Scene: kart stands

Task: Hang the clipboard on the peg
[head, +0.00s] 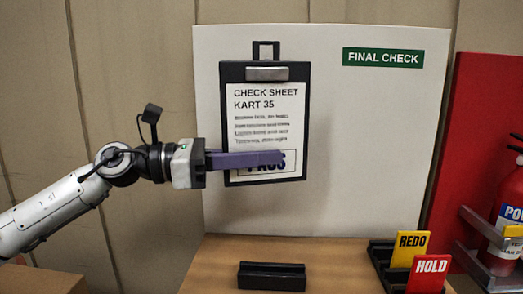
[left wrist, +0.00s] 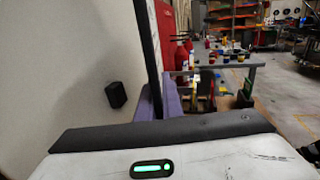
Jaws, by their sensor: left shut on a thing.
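The black clipboard (head: 228,110) hangs upright in the air in front of the white board (head: 370,140). It has a silver clip, a square loop on top and a check sheet for kart 35. My left gripper (head: 280,157) comes from the left and is shut on its lower part, one purple finger across the sheet's stamp. In the left wrist view the clipboard (left wrist: 151,55) shows edge-on between the fingers, apart from the board. A dark block, seemingly the peg (left wrist: 116,95), stands out from the board there. In the head view I cannot see it. My right gripper is not in view.
A wooden table (head: 220,262) lies below, with an empty black holder (head: 271,277) in front. At right stand a yellow REDO card (head: 410,247) and a red HOLD card (head: 428,275). A red panel and a fire extinguisher (head: 507,225) are at far right.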

